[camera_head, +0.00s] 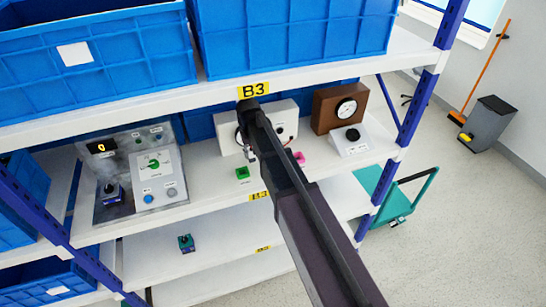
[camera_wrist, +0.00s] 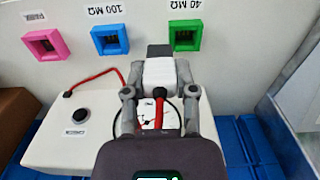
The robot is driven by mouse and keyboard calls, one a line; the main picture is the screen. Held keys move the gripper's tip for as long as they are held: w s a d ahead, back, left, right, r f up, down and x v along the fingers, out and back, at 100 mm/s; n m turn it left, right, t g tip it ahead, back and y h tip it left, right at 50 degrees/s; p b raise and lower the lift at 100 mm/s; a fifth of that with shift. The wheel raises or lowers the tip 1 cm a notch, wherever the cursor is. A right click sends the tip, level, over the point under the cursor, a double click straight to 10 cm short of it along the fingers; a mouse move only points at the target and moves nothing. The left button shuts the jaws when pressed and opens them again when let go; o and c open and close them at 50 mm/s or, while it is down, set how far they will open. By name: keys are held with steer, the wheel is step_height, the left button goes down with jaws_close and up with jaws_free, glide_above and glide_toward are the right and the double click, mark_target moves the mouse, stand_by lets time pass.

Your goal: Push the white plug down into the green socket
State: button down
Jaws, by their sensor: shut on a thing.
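My gripper (camera_wrist: 158,70) is shut on the white plug (camera_wrist: 159,76) in the wrist view. A dark end of the plug points toward the sockets, and a red cable leaves its other end. The green socket (camera_wrist: 186,37), marked 40 MΩ, lies ahead of the plug and slightly to the right in that view; the plug looks apart from it. In the head view the green socket (camera_head: 242,173) sits on the shelf near its front edge. My gripper (camera_head: 249,150) is above and behind it there, and the plug cannot be made out.
A blue socket (camera_wrist: 109,40) and a pink socket (camera_wrist: 44,43) stand beside the green one. A white meter box (camera_wrist: 70,140) with a black button is close to my gripper. A control panel (camera_head: 138,175) stands at left. The upper shelf with blue bins (camera_head: 295,40) is overhead.

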steer(key=a, duration=0.2)
steer(key=w+a, duration=0.1)
steer(key=a, duration=0.1)
steer(key=shift+r, duration=0.35)
steer(key=shift+f, duration=0.2)
steer(key=shift+f+b, duration=2.65)
steer(key=shift+b, duration=0.05)
steer(key=shift+f+b, duration=1.7)
steer(key=shift+c, duration=1.7)
jaws_free()
steer(key=shift+r, duration=0.15)
